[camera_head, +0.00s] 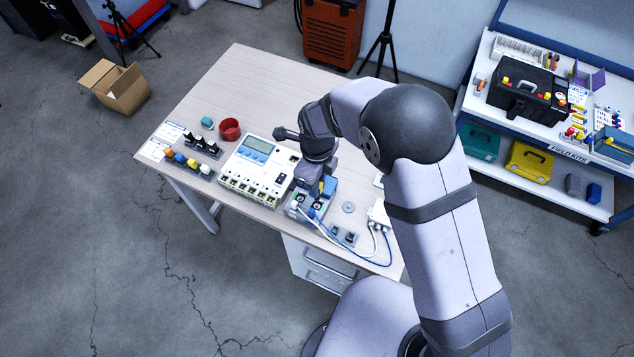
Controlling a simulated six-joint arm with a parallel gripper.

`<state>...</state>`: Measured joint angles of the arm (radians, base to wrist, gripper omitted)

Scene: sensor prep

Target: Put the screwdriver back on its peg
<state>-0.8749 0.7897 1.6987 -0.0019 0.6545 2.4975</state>
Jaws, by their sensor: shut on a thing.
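My gripper (312,185) points down over the front right part of the light wooden table (255,75), just right of the white instrument box. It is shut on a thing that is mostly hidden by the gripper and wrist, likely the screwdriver. A small blue part and a yellow part show beside the fingers, but I cannot tell whether they belong to it. A grey unit with round black sockets (303,211) is directly below the gripper. A flat grey disc (348,207) lies right of it. I cannot make out a peg clearly.
The white instrument box (259,168) with blue displays stands left of my gripper. A red cup (230,130), a teal piece (207,123) and coloured connectors (187,162) are further left. A white box with cables (379,214) is at the right. The table's far part is clear.

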